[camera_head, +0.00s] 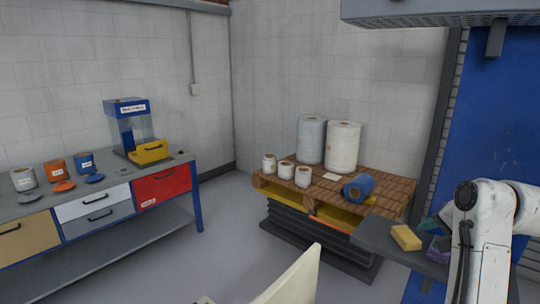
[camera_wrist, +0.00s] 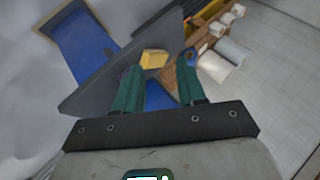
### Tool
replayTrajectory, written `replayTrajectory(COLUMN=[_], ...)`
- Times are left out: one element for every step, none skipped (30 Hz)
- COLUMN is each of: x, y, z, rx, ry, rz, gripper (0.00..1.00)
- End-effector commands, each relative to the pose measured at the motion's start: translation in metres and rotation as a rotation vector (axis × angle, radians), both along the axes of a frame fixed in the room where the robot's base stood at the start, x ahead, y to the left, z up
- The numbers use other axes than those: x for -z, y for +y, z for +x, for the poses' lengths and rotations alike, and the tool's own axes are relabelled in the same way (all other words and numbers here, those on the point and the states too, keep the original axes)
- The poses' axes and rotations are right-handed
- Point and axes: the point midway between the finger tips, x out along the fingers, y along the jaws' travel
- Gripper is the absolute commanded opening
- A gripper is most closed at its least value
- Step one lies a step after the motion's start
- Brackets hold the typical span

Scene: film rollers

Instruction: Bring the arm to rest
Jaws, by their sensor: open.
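My gripper (camera_wrist: 160,78) shows in the wrist view with two green fingers set well apart and nothing between them. It is open and hangs in the air; a grey tabletop (camera_wrist: 90,90) and a yellow block (camera_wrist: 153,60) appear beyond the fingertips. In the head view my white arm (camera_head: 490,235) is bent at the right edge, in front of the grey tabletop (camera_head: 375,232).
The yellow block (camera_head: 406,238) lies on the grey tabletop. A pallet (camera_head: 390,188) behind holds white rolls (camera_head: 342,147) and a blue roll (camera_head: 358,187). A workbench (camera_head: 95,213) with tins and drawers stands left. The floor (camera_head: 225,240) between is mostly clear.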

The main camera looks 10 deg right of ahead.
Motion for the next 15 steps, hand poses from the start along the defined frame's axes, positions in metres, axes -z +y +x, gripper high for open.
replayTrajectory(x=[0.031,0.046,0.066,0.080,0.094,0.113,0.126,0.139,0.155,0.167,0.179,0.193,0.204,0.214,0.226], y=[0.013,0.020,0.030,0.037,0.044,0.053,0.060,0.068,0.077,0.083,0.090,0.099,0.105,0.112,0.120], z=[-0.010,-0.016,-0.025,-0.032,-0.039,-0.050,-0.058,-0.067,-0.079,-0.089,-0.099,-0.113,-0.124,-0.135,-0.150], rx=[-0.038,-0.062,-0.094,-0.120,-0.146,-0.181,-0.209,-0.237,-0.274,-0.303,-0.332,-0.372,-0.403,-0.434,-0.476], ry=[0.044,0.067,0.098,0.121,0.143,0.173,0.195,0.217,0.246,0.267,0.287,0.314,0.334,0.354,0.381], rz=[-0.024,-0.040,-0.062,-0.079,-0.094,-0.114,-0.128,-0.144,-0.164,-0.178,-0.191,-0.210,-0.223,-0.235,-0.252], gripper=[0.40,0.40,0.40,0.40,0.40,0.40,0.40,0.40,0.40,0.40,0.40,0.40,0.40,0.40,0.40])
